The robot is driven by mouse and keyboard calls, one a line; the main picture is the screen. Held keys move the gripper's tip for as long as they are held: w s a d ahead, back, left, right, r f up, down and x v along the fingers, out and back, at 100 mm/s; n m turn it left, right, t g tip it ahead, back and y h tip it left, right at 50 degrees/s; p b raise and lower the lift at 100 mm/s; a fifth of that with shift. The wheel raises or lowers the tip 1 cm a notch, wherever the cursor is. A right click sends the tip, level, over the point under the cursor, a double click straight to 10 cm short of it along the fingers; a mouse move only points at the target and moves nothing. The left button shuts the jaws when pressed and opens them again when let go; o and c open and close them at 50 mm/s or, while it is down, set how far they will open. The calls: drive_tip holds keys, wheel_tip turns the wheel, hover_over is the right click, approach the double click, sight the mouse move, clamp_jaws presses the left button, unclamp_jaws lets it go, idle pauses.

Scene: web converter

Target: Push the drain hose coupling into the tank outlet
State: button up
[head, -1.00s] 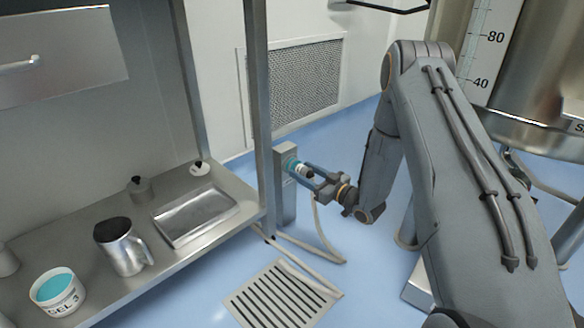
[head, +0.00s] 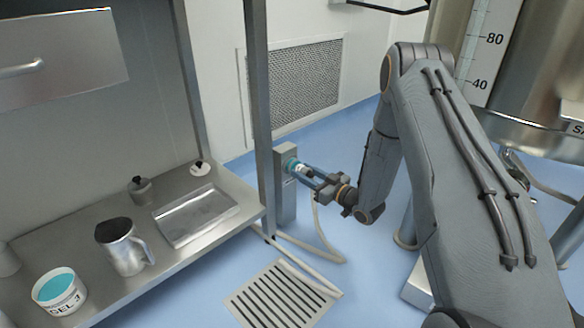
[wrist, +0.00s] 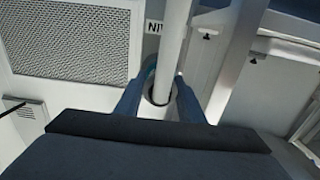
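The drain hose coupling (head: 301,170), pale with a dark band, sits at a teal ring on the grey post (head: 286,190) beside the shelf. My gripper (head: 308,175) has its two fingers along the coupling's sides. In the wrist view the fingers (wrist: 158,95) press close on both sides of the coupling's round collar, and a pale hose (wrist: 175,40) runs up past it. The steel tank (head: 545,75) stands at the upper right. A small fitting (head: 515,163) shows under the tank, but I cannot tell whether it is the outlet.
The hose (head: 322,230) loops down to the blue floor near a slotted drain grate (head: 280,296). A steel shelf (head: 185,255) at left holds a jug (head: 122,247), a tray (head: 196,215) and a teal-filled tub (head: 60,292). A shelf upright (head: 259,110) stands close by my gripper.

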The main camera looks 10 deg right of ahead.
drive_tip(key=shift+c, duration=1.1)
drive_tip(key=p+v, duration=0.4)
drive_tip(key=v, duration=0.4)
drive_tip(key=shift+p, duration=0.3)
drive_tip(key=shift+s+d, duration=0.1)
